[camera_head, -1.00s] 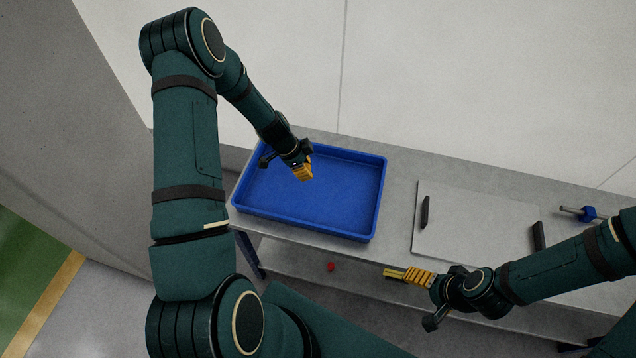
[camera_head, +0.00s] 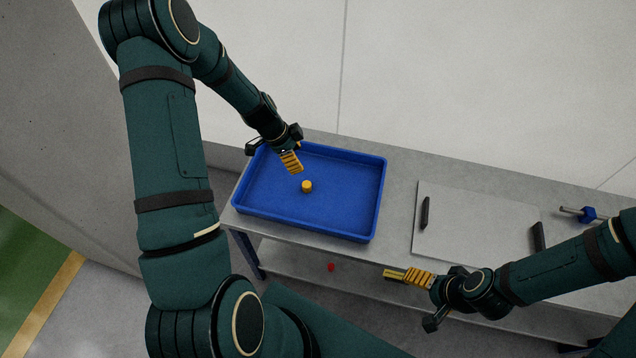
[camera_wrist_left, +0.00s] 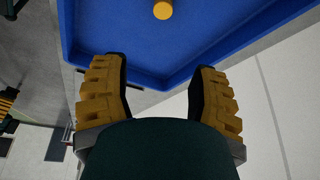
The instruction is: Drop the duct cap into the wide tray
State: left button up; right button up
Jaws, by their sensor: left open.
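The duct cap (camera_head: 307,186), a small yellow-orange round piece, lies on the floor of the wide blue tray (camera_head: 369,213). It also shows at the top of the left wrist view (camera_wrist_left: 162,9), apart from my fingers. My left gripper (camera_head: 293,163) is over the back left part of the tray, behind and above the cap. In the left wrist view the left gripper (camera_wrist_left: 158,90) has its fingers spread wide with nothing between them. My right gripper (camera_head: 395,274) is in front of the bench, away from the tray; its fingers look close together, but the gap is unclear.
The tray stands on a grey bench (camera_head: 402,190) against a pale wall. A light panel (camera_head: 470,222) with two dark bars lies to the right. A blue fitting on a rod (camera_head: 587,214) lies farther right. A small red object (camera_head: 331,267) is on the lower shelf.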

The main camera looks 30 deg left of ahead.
pick_arm(q)
jog(key=v, duration=0.5)
jog(key=shift+r, duration=0.2)
jog(key=s+d+f+n, duration=0.3)
jog(key=s+d+n, duration=0.1)
jog(key=d, duration=0.4)
jog(key=s+d+f+n, duration=0.3)
jog(key=s+d, duration=0.3)
jog(key=d, duration=0.3)
jog(key=s+d+f+n+g, duration=0.1)
jog(key=s+d+f+n, duration=0.3)
jog(key=d, duration=0.5)
jog(key=shift+s+n, duration=0.45)
jog(key=shift+n, duration=0.25)
